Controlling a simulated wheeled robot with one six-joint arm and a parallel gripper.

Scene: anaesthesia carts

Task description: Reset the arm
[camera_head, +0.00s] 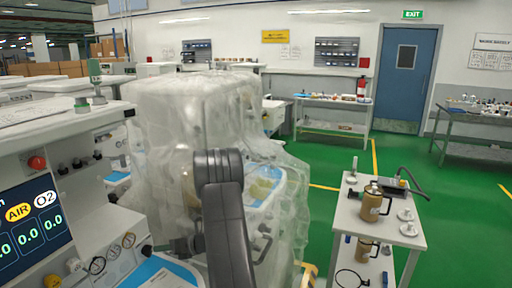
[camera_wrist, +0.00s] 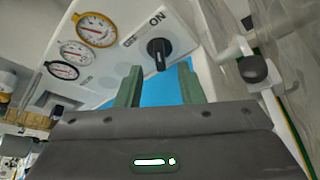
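My gripper (camera_wrist: 161,72) shows in the wrist view with its two green fingers apart and nothing between them that it grips. Beyond the fingertips is a black knob (camera_wrist: 158,52) on a pale panel with the word ON above it; I cannot tell whether a finger touches it. Three round gauges (camera_wrist: 95,29) sit left of the knob. In the head view my dark arm (camera_head: 226,220) rises at the lower middle, and the gripper itself is hidden there. The anaesthesia machine (camera_head: 92,160) stands at the left, its display (camera_head: 30,228) reading 0.0 values.
A plastic-wrapped machine (camera_head: 165,125) stands close behind my arm. A small white cart (camera_head: 352,208) with brown canisters (camera_head: 371,204) is at the right. Benches (camera_head: 335,103) line the back wall near a blue door (camera_head: 406,75). Green floor is clear between cart and benches.

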